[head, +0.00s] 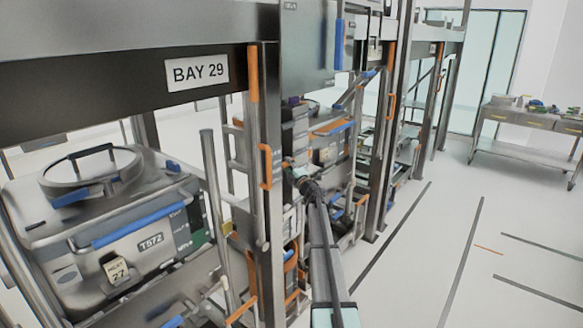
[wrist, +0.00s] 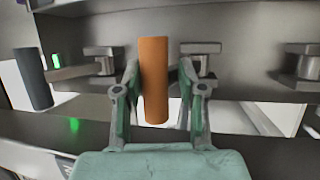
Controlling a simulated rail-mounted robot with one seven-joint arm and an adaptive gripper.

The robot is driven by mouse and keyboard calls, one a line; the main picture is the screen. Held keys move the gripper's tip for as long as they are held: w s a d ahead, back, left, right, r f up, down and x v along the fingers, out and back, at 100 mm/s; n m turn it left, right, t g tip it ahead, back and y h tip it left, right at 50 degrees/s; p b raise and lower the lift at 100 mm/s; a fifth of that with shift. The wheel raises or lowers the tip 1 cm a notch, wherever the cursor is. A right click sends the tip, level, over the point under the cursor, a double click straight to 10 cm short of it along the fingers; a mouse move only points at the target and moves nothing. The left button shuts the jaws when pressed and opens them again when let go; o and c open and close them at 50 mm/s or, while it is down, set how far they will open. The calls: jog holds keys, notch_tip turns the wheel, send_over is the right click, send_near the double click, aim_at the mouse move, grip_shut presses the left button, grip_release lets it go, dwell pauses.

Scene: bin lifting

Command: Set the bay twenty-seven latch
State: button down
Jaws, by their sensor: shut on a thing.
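My gripper (wrist: 156,112) is shut on an upright orange handle (wrist: 154,80) in the wrist view, with one green finger on each side of it. The handle stands in front of a grey metal beam (wrist: 240,50). In the head view my gripper (head: 299,178) is small, at the end of my arm beside the rack posts. The handle in its fingers cannot be made out there. No bay twenty-seven sign shows on the rack. A small tag with 27 (head: 117,270) hangs on the grey bin T572 (head: 150,240) at the left.
A sign BAY 29 (head: 197,72) is on the near dark beam. Orange handles (head: 265,166) line the rack posts. A dark handle (wrist: 33,78) and a green light (wrist: 56,61) are left of my gripper. The floor (head: 420,260) at right is clear, before a side table (head: 530,117).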

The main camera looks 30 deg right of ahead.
jog(key=shift+w+r, duration=0.55)
jog(key=shift+r, duration=0.3)
jog(key=shift+w, duration=0.1)
jog(key=c, duration=0.9)
grip_release()
jog(key=shift+w+a, duration=0.1)
jog(key=shift+a, duration=0.05)
jog(key=shift+f, duration=0.1)
jog(key=shift+s+a+f, duration=0.15)
jog(key=shift+s+f, duration=0.05)
jog(key=shift+s, duration=0.1)
